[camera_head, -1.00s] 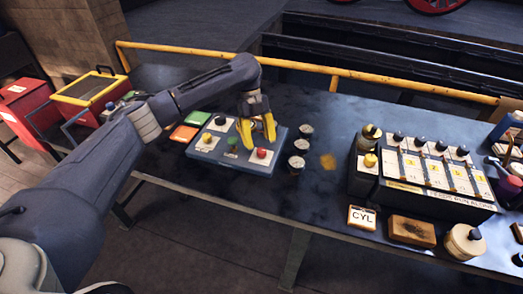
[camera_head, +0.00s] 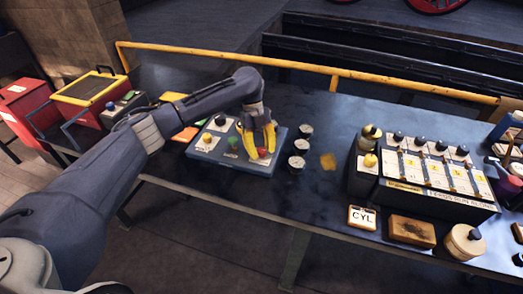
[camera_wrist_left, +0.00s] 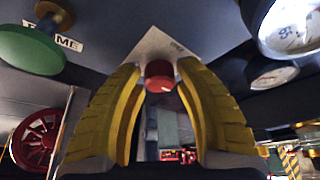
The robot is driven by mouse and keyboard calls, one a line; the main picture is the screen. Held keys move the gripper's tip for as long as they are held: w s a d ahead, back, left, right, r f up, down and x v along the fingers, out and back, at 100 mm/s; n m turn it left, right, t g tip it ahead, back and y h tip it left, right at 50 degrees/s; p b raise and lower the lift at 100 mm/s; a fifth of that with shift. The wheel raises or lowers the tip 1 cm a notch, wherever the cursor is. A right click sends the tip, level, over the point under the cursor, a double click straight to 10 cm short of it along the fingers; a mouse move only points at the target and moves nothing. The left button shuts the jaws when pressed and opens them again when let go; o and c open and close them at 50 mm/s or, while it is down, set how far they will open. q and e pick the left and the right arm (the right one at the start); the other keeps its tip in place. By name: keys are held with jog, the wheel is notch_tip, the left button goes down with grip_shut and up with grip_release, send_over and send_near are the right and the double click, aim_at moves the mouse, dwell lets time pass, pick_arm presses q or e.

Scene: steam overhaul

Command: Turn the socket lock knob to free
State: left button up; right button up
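A blue-grey control panel (camera_head: 217,161) lies on the dark bench. It carries a red knob (camera_head: 262,153), a green knob (camera_head: 233,141), a yellow knob (camera_head: 207,138) and a black knob (camera_head: 220,120). I cannot read which one is the socket lock knob. My left gripper (camera_head: 261,150) points down over the red knob, with its yellow fingers apart. In the left wrist view the red knob (camera_wrist_left: 159,75) shows between the open fingertips, with a gap on both sides. The green knob (camera_wrist_left: 30,50) is at the upper left there. My right gripper is not in view.
Several round gauges (camera_head: 297,162) stand just right of the panel. A black box with levers (camera_head: 440,200), a CYL plate (camera_head: 362,217) and a brown block (camera_head: 412,230) are farther right. A yellow rail (camera_head: 225,60) runs along the back. The bench between gauges and lever box is mostly clear.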

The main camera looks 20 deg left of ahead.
pick_arm(q)
grip_shut()
jog(key=shift+n, duration=0.3)
jog(key=n+t, duration=0.1)
jog(key=n, duration=0.2)
jog(key=shift+s+d+h, duration=0.1)
jog(key=shift+s+h, duration=0.05)
jog(key=shift+h, duration=0.25)
jog(key=n+t, duration=0.1)
jog(key=n, duration=0.2)
jog(key=shift+n+t+h, duration=0.3)
jog(key=n+t, duration=0.1)
jog(key=n, duration=0.1)
jog(key=n+t, duration=0.1)
jog(key=n, duration=0.2)
jog(key=shift+d, duration=0.1)
jog(key=n+t, duration=0.1)
jog(key=n, duration=0.1)
jog(key=n+y, duration=0.1)
jog(key=n, duration=0.2)
jog(key=shift+t, duration=0.4)
jog(key=shift+r+n, duration=0.1)
jog(key=shift+n, duration=0.4)
